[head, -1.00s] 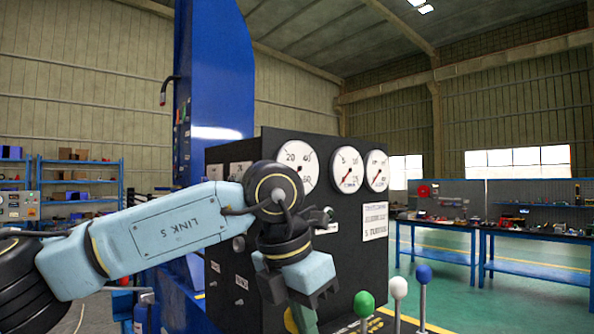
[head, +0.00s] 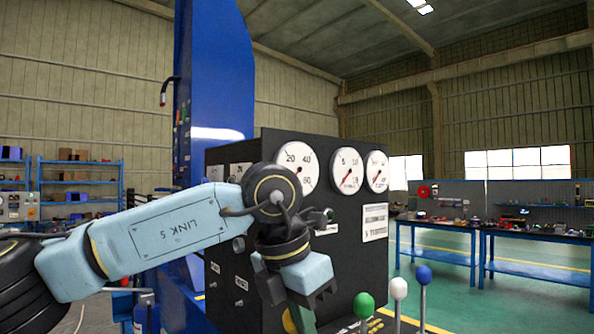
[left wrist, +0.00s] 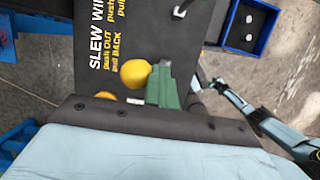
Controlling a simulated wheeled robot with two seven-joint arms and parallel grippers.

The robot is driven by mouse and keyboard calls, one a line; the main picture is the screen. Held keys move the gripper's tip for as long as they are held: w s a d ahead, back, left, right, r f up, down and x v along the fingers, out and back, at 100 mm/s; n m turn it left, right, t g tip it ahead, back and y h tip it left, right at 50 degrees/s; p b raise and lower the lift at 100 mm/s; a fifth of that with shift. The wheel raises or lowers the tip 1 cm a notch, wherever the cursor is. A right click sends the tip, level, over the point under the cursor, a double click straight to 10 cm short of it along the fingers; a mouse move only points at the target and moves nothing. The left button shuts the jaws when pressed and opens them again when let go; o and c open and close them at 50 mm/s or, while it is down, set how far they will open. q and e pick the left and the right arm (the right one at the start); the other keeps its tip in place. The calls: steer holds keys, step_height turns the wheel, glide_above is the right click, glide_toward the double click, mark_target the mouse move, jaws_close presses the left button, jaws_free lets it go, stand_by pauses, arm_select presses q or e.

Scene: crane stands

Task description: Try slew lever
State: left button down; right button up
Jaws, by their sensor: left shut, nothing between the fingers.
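The black control stand (head: 336,215) fills the middle of the head view. In the left wrist view its top panel (left wrist: 88,70) carries the words "SLEW", "push OUT" and "pull BACK". A round yellow knob (left wrist: 135,72) is beside that lettering. My left gripper (left wrist: 164,72) has its green fingers shut and empty, close to the right side of the knob; I cannot tell whether they touch it. In the head view the left gripper (head: 304,318) points down at the front of the stand. The lever's rod is hidden.
Levers with a green knob (head: 363,305), a white knob (head: 398,288) and a blue knob (head: 423,275) stand to the right of my left gripper. A blue tray (left wrist: 246,24) shows in the wrist view. Workbenches stand farther back.

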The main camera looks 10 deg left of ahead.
arm_select(q)
steer(key=s+d+b, duration=0.2)
steer(key=s+d, duration=0.2)
steer(key=d, duration=0.1)
step_height(320, 180, up, 10)
steer(key=p, duration=0.7)
steer(key=shift+s, duration=0.2)
steer(key=shift+d, duration=0.1)
